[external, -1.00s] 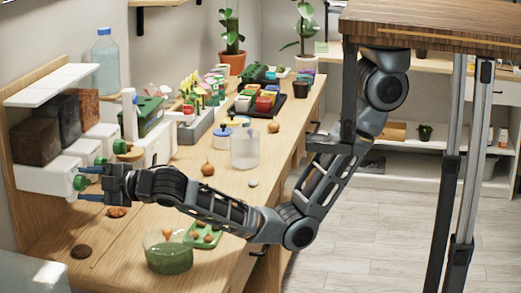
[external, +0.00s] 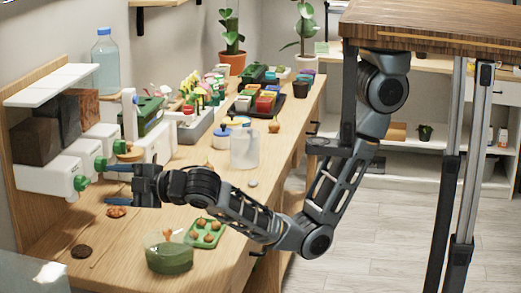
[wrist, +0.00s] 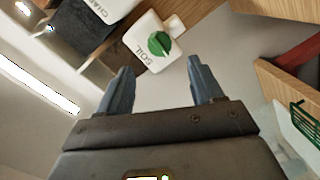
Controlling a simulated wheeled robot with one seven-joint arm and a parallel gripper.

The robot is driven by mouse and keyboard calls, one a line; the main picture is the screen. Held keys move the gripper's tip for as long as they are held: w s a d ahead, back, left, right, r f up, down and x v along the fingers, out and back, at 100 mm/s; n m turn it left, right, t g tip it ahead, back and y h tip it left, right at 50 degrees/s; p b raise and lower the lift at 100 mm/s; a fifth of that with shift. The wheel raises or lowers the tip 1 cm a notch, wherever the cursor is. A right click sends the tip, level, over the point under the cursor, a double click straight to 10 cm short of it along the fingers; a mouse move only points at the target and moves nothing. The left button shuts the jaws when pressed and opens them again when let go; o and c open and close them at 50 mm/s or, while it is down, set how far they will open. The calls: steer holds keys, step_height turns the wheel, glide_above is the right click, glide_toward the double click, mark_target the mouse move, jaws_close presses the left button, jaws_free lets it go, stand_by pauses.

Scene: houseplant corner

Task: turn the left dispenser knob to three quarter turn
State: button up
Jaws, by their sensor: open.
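The left dispenser, a white box labelled SOIL (wrist: 146,57), has a round green knob (wrist: 159,44) with a raised bar across it. The same knob (external: 81,183) shows at the front of the leftmost dispenser in the external view. My gripper (external: 107,184) is open and empty, with its blue fingers pointing at the knob. In the wrist view the knob lies beyond and between the two fingertips (wrist: 160,68), with a gap and no contact. How far the knob is turned I cannot tell.
Two more dispensers with green knobs (external: 100,164) (external: 119,147) stand alongside.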

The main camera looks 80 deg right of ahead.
mark_target(89, 184)
steer(key=shift+s, duration=0.1)
steer(key=w+f+n+t+y+p, duration=0.1)
steer(key=w+n+t+y+p, duration=0.1)
steer(key=w, duration=0.5)
steer(key=shift+w+d+f+t+y+p, duration=0.3)
steer(key=shift+d+t+y+p, duration=0.25)
steer(key=shift+y+p, duration=0.6)
steer(key=shift+c, duration=0.5)
steer(key=shift+a, duration=0.1)
steer(key=c, duration=0.9)
steer(key=shift+r+n+y+p, duration=0.15)
steer(key=shift+n+y+p, duration=0.1)
steer(key=shift+n+p, duration=0.25)
steer(key=shift+c, duration=0.3)
